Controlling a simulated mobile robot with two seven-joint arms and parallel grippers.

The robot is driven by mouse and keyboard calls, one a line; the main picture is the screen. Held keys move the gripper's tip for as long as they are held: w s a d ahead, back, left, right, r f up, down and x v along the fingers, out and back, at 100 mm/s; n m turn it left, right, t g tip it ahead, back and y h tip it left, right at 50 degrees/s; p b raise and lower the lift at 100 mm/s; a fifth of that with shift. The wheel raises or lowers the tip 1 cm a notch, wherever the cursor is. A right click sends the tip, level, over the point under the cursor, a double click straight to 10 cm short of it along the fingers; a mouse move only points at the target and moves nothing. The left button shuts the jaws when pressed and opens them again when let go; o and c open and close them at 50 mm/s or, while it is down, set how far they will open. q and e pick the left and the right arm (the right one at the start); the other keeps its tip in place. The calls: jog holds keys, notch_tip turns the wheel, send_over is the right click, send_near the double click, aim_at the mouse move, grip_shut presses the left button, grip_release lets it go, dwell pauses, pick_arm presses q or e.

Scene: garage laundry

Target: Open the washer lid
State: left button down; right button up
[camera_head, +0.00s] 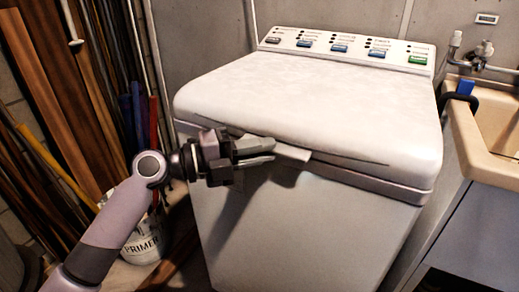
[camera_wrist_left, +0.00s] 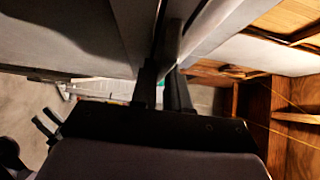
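The washer (camera_head: 300,225) is a white top-loader in the middle of the head view. Its pale, broad lid (camera_head: 310,100) lies down flat over the top, with a dark seam along the front edge. A small light tab (camera_head: 291,153) juts out at the middle of that edge. My left gripper (camera_head: 272,150) is at the front edge, with its fingers pointing right and their tips beside the tab. Its fingers (camera_wrist_left: 166,80) are close together in the left wrist view. Whether they touch or grip the edge is unclear. My right gripper is not in view.
A control panel (camera_head: 345,47) with coloured buttons runs along the washer's back. A beige sink (camera_head: 496,122) with a tap stands close on the right. Wooden boards (camera_head: 62,100) and a white primer bucket (camera_head: 143,240) stand on the left, near my left arm.

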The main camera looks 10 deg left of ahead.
pick_arm(q)
jog(key=shift+r+p, duration=0.5)
jog(key=shift+r, duration=0.1)
jog(key=w+d+r+n+g+y+p, duration=0.1)
jog(key=w+r+p, duration=0.1)
jog(key=r+p, duration=0.6)
jog(key=w+r+n+y+p, duration=0.1)
jog(key=w+r+p, duration=0.2)
jog(key=r+p, duration=0.5)
jog(key=shift+w+d+r+n+g+p, duration=0.3)
jog(key=shift+d+r+g+p, duration=0.1)
jog(key=shift+r, duration=4.85)
